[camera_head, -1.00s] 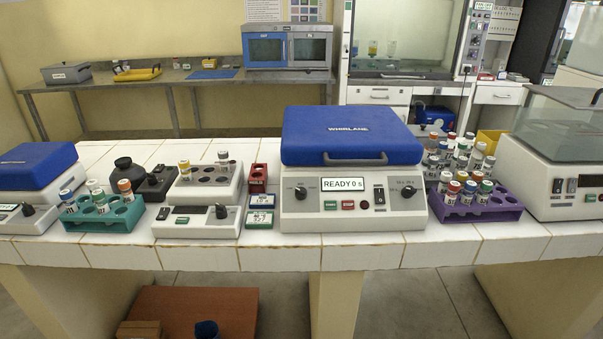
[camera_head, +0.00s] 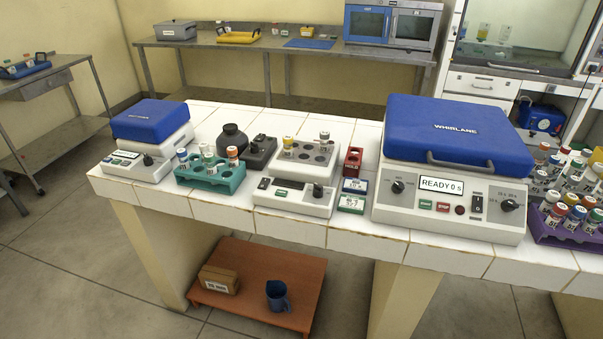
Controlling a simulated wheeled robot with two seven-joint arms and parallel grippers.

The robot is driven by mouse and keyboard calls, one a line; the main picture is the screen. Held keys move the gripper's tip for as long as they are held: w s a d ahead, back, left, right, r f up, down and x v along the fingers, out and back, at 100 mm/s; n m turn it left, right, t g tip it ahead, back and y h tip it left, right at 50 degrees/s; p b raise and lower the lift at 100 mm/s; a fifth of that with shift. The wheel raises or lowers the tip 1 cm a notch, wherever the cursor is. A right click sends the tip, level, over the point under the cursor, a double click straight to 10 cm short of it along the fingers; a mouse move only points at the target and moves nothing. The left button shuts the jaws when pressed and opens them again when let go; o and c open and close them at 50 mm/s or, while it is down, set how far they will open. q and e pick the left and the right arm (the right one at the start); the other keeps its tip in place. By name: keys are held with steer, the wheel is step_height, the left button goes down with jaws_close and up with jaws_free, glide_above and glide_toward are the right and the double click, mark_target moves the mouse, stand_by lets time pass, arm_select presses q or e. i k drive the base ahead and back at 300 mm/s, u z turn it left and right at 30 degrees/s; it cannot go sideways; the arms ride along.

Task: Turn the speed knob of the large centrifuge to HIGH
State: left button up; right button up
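The large centrifuge (camera_head: 450,222) stands on the white tiled bench, right of the middle, with its blue WHIRLANE lid (camera_head: 455,135) shut. Its display (camera_head: 441,185) reads READY 0 s. A black knob (camera_head: 398,187) sits left of the display and another black knob (camera_head: 509,205) sits right of it. Green and red buttons and a black rocker switch (camera_head: 477,204) are on the same front panel. The knob markings are too small to read surely, so I cannot tell the speed setting. Neither of my grippers shows in the head view.
A smaller blue-lidded device (camera_head: 150,122), a teal tube rack (camera_head: 212,176) and a white block heater (camera_head: 296,196) stand left of the centrifuge. A purple tube rack (camera_head: 565,236) stands close on its right.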

mark_target(398, 187)
steer(key=u, duration=0.85)
steer(key=i, duration=0.75)
steer(key=z, duration=2.05)
